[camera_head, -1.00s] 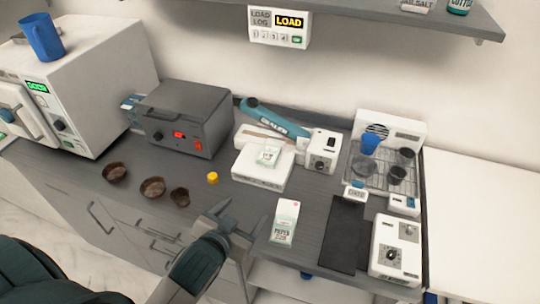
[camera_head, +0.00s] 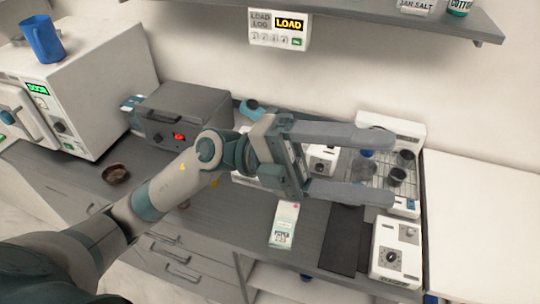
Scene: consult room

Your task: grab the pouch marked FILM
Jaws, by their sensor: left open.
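My left gripper (camera_head: 392,168) is open and empty. Its two fingers point right and stretch over the counter toward the wire drying rack. A white and green pouch (camera_head: 283,226) lies on the counter below the gripper, apart from the fingers; its small print seems to read PAPER, not FILM. Another small pouch lay on the white scale-like box in the earlier view; it is now hidden behind my gripper and wrist, and its marking was too small to read. I see no readable FILM mark. My right gripper is out of view.
A dark mat (camera_head: 344,238) and a white device with a dial (camera_head: 397,252) stand at the counter's right. The wire rack (camera_head: 372,172) holds dark cups.

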